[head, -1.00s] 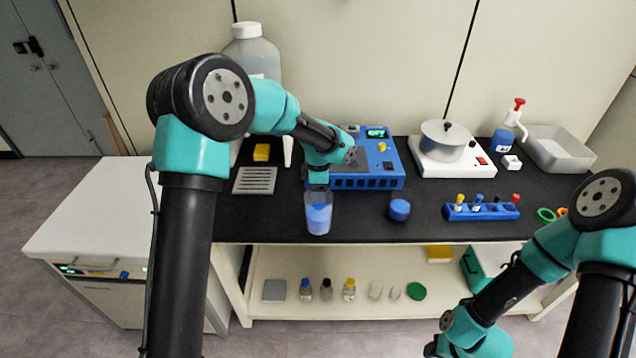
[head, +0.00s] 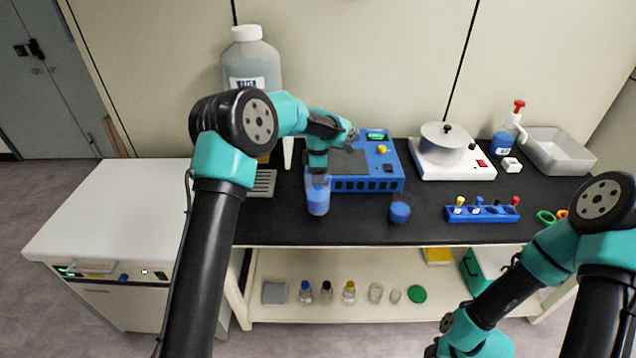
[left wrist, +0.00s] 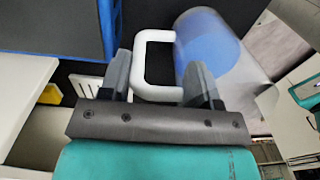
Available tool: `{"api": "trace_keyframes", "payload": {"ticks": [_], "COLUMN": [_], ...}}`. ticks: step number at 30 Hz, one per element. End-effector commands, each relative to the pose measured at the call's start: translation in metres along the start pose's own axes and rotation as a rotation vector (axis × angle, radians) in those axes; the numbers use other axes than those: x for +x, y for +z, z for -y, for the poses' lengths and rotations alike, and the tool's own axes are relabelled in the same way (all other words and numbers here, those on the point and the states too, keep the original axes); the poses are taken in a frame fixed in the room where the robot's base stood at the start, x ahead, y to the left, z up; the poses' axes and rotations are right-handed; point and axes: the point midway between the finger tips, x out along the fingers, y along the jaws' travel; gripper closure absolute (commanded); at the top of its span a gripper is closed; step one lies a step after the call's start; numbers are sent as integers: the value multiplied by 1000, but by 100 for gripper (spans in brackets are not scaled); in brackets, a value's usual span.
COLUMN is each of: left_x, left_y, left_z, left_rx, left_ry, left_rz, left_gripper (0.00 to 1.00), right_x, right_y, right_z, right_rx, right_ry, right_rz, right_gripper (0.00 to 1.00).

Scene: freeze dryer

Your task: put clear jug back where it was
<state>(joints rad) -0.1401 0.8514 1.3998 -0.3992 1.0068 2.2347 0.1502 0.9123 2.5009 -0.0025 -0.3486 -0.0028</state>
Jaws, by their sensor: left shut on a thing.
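The clear jug (head: 318,200) holds blue liquid and looks upright over the black bench top, in front of the blue device. I cannot tell whether its base touches the bench. My left gripper (head: 318,168) is at the jug's upper part, with the arm reaching in from the left. In the left wrist view, the fingers (left wrist: 161,82) are shut on the white handle of the jug, and the jug's clear body (left wrist: 215,48) with blue inside lies beyond. My right arm is at the lower right, its gripper out of frame.
A blue device (head: 365,183) stands behind the jug. A hot plate (head: 452,170) and a large water bottle (head: 250,62) stand at the back. The bench between jug and beaker is clear.

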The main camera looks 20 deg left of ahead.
Motion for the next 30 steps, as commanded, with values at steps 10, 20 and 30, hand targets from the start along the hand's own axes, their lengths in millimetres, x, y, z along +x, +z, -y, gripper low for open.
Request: {"api": "trace_keyframes", "payload": {"ticks": [10,20,30], "left_x": [33,35,38], "left_y": [0,0,0], "left_z": [-1,-1,-1], "left_rx": [0,0,0], "left_ry": [-1,0,0], "left_rz": [0,0,0], "left_gripper": [89,89,22], "right_x": [0,0,0], "right_y": [0,0,0], "right_z": [0,0,0], "right_rx": [0,0,0], "right_ry": [0,0,0], "right_rz": [0,0,0], "right_gripper": [57,57,57]}}
